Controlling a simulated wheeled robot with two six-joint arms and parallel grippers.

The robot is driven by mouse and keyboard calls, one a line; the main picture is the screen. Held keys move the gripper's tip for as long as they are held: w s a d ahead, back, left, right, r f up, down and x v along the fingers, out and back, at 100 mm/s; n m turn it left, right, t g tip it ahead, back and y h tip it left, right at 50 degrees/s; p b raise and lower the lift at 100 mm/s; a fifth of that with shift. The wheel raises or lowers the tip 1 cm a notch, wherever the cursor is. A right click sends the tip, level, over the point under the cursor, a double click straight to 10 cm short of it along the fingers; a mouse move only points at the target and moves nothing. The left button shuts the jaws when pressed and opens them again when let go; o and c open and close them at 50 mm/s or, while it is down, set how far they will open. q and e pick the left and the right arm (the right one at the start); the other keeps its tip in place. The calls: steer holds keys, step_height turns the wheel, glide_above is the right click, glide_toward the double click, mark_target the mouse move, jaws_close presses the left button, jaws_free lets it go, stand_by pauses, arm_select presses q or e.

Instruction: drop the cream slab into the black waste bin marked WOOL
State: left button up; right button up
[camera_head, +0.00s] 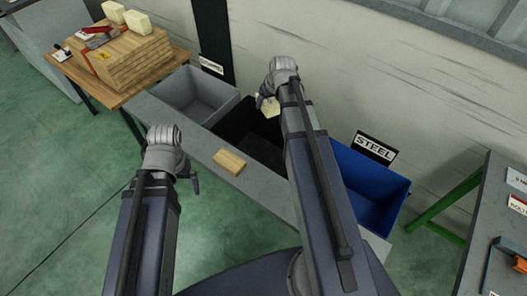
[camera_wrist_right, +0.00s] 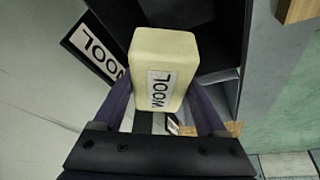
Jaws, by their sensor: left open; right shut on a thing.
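The cream slab (camera_head: 267,107) is in my right gripper (camera_head: 264,100), over the back part of the black waste bin (camera_head: 240,127) in the head view. In the right wrist view the slab (camera_wrist_right: 163,50) carries a white WOOL label and sits between the fingers of my right gripper (camera_wrist_right: 162,105). A WOOL sign (camera_wrist_right: 92,47) shows beside the dark bin (camera_wrist_right: 215,45) there. My right arm hides part of the bin in the head view. My left gripper (camera_head: 192,181) is open and empty, left of the bins' front edge.
A grey bin (camera_head: 195,95) stands left of the black one, and a blue bin (camera_head: 372,185) under a STEEL sign (camera_head: 374,147) stands right. A wooden block (camera_head: 229,162) lies on the grey front ledge. A table (camera_head: 150,85) with stacked boards stands at the left.

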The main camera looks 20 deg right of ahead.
mark_target(271, 103)
steer(key=shift+f+b, duration=1.45)
steer(key=shift+f, duration=0.45)
steer(key=shift+r, duration=0.1)
steer(key=o, duration=1.3)
steer(key=p+v, duration=0.7)
steer(key=v, duration=0.1)
steer(key=shift+w+f, duration=0.1)
steer(key=shift+f, duration=0.15)
